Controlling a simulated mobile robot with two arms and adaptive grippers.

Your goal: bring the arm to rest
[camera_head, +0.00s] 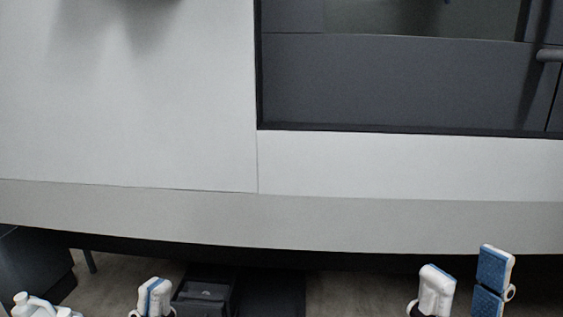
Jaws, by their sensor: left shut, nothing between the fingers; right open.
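My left gripper (155,290) shows at the bottom edge, left of the middle. Its white fingers with blue pads are together, and nothing shows between them. My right gripper (464,268) is at the bottom right. Its two white fingers with blue pads stand well apart, and the space between them is empty. Both grippers are cut off by the bottom edge, so most of my arms is hidden. Both show in front of the floor, below the lower edge of the booth front.
A large pale booth front (120,130) fills most of the view. A dark recessed panel (390,80) with a handle (549,55) is at the upper right. A dark box (205,290) is on the floor (340,290) below. A dark cabinet (35,265) stands at the lower left.

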